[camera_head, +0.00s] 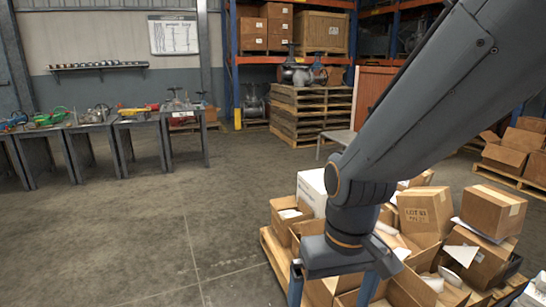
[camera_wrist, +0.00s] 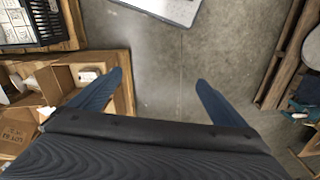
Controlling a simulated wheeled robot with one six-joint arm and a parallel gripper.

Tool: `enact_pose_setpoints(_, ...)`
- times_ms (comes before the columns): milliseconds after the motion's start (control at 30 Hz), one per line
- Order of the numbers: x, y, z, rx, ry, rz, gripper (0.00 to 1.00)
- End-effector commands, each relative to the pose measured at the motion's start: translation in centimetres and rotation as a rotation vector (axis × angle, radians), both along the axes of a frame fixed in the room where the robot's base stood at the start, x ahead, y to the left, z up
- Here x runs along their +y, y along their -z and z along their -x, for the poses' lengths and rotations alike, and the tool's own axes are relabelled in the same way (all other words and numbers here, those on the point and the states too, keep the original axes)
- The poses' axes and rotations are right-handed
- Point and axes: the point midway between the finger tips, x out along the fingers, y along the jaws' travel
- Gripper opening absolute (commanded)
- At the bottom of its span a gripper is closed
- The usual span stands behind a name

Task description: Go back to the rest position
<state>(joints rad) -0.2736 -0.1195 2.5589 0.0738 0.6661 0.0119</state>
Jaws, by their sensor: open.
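My gripper (camera_head: 332,287) hangs at the end of my arm over the near edge of a pallet of cardboard boxes in the head view. Its two blue fingers point down and are wide apart. In the wrist view my gripper (camera_wrist: 162,82) is open, with only bare concrete floor between its fingertips and nothing held. My arm comes down from the upper right of the head view and hides part of the pallet load.
Cardboard boxes (camera_head: 425,210) crowd the pallet (camera_head: 272,250) below my arm. Dark tables (camera_head: 90,130) with valves stand at the back left. Stacked pallets (camera_head: 300,115) stand behind. A black crate (camera_wrist: 30,22) shows in the wrist view. The floor (camera_head: 150,230) at left is clear.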

Motion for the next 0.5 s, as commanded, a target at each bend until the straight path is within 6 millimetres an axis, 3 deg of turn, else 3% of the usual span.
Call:
enact_pose_setpoints(33,-0.8,-1.8,0.3,0.003,0.021,0.005,0.96)
enact_pose_setpoints(500,-7.4,-9.5,1.8,0.025,0.178,0.04,0.96)
